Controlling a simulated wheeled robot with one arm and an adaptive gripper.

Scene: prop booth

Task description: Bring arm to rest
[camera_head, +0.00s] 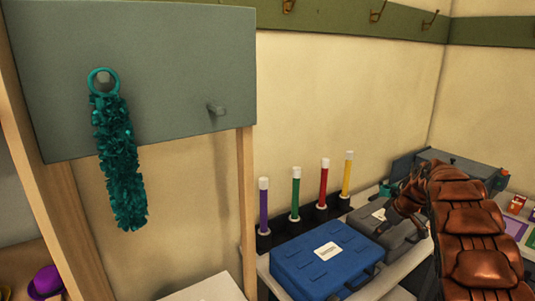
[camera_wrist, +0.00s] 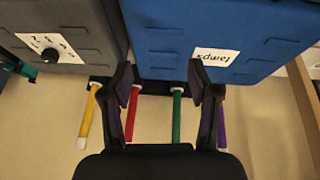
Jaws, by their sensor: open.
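My arm (camera_head: 470,215) reaches in from the right edge of the head view, over the shelf with the cases. In the wrist view my gripper (camera_wrist: 163,85) is open, its two dark fingers apart with nothing held between them. The fingers show in front of the blue case (camera_wrist: 215,30) and the row of coloured tubes. In the head view my arm partly hides the grey case (camera_head: 368,222), and I cannot make out the fingertips there.
The blue case (camera_head: 310,265) lies left of the grey one. Purple (camera_head: 263,205), green (camera_head: 295,200), red (camera_head: 324,185) and yellow (camera_head: 347,175) tubes stand behind. A teal garland (camera_head: 120,165) hangs on a grey panel (camera_head: 180,60). Open wall space lies between.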

